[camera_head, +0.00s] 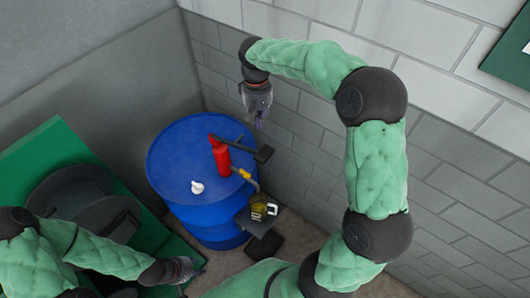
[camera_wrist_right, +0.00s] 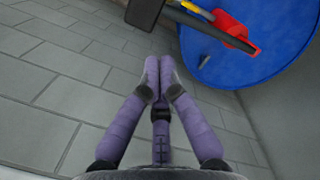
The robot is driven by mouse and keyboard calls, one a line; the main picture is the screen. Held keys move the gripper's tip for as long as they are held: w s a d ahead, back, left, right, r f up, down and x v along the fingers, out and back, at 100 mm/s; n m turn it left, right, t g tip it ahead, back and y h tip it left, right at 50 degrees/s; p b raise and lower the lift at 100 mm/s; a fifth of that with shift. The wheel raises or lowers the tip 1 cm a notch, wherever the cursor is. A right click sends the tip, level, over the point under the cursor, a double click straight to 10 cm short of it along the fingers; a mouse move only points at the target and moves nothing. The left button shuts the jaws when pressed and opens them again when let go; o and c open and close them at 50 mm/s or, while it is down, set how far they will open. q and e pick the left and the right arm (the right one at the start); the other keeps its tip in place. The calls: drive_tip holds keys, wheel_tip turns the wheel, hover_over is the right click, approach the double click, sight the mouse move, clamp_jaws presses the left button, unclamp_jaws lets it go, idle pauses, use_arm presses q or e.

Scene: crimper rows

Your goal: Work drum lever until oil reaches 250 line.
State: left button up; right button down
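A blue drum (camera_head: 172,165) stands in the corner with a red pump (camera_head: 222,158) on its top. The pump's black lever ends in a dark handle (camera_head: 264,153) out past the drum's rim. A clear jug (camera_head: 259,204) with yellow oil stands below the spout; its lines are too small to read. My right gripper (camera_head: 259,122) hangs beyond the handle near the wall, apart from it. In the right wrist view its purple fingers (camera_wrist_right: 160,66) are together and empty, with the dark handle (camera_wrist_right: 146,12) above them. My left gripper (camera_head: 187,275) is low, in front of the drum.
A white cap (camera_head: 197,187) sits on the drum top. The jug's dark stand (camera_head: 259,242) is beside the drum. Block walls (camera_head: 310,135) close in behind and to the right. A green structure (camera_head: 60,150) is at the left.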

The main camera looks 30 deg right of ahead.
wheel_tip(320, 180, up, 2)
drive_tip(key=shift+w, duration=0.1)
drive_tip(key=shift+w, duration=0.1)
use_arm(q)
drive_tip(key=shift+r, duration=0.15)
use_arm(e)
drive_tip(key=shift+a, duration=0.1)
idle(0.7)
